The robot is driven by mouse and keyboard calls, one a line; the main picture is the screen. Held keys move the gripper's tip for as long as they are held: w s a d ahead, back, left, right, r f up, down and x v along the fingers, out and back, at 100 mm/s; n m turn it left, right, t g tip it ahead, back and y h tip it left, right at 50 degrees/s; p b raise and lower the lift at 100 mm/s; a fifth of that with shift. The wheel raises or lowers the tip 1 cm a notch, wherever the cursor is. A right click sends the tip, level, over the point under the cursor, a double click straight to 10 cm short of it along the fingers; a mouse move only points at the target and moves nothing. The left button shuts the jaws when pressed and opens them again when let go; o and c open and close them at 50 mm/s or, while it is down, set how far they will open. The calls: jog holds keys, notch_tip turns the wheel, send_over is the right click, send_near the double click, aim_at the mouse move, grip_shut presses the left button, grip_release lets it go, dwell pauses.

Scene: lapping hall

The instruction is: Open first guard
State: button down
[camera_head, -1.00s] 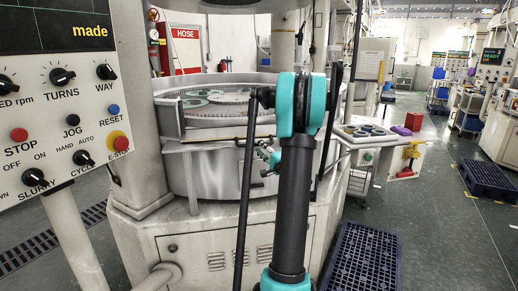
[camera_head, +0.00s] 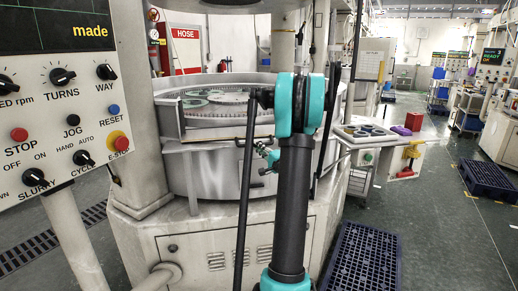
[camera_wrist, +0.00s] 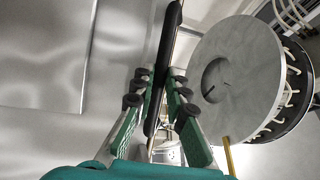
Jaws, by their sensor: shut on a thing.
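The guard (camera_head: 215,172) is a curved bare-metal wall around the front of the round lapping machine in the head view. It fills the left of the wrist view as smooth metal (camera_wrist: 45,55). A long black bar, apparently its handle (camera_wrist: 167,45), runs upright in the wrist view. My gripper (camera_wrist: 158,92) has its green, black-padded fingers on both sides of this bar, shut on it. In the head view my gripper (camera_head: 267,156) is small against the guard's front, partly hidden by my arm. The guard appears closed, though my arm covers part of it.
Round plates (camera_head: 215,98) lie inside the machine. A control panel (camera_head: 62,105) stands close at left. A tray table (camera_head: 365,132) is right of the machine, and a blue pallet (camera_head: 362,258) lies on the floor. A grey disc (camera_wrist: 235,75) with tubes shows in the wrist view.

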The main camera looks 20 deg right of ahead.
jog(key=shift+r+m+g+h, duration=0.25)
jog(key=shift+r+g, duration=0.3)
jog(key=shift+r, duration=0.65)
jog(key=shift+r+m+g+h, duration=0.2)
jog(key=shift+r+g, duration=0.35)
jog(key=shift+r, duration=0.65)
jog(key=c, duration=1.5)
grip_release()
jog(key=shift+c, duration=0.2)
jog(key=shift+s, duration=0.1)
jog(key=s+d, duration=0.2)
jog(key=s, duration=0.9)
jog(key=shift+s+d, duration=0.2)
jog(key=shift+s, duration=0.1)
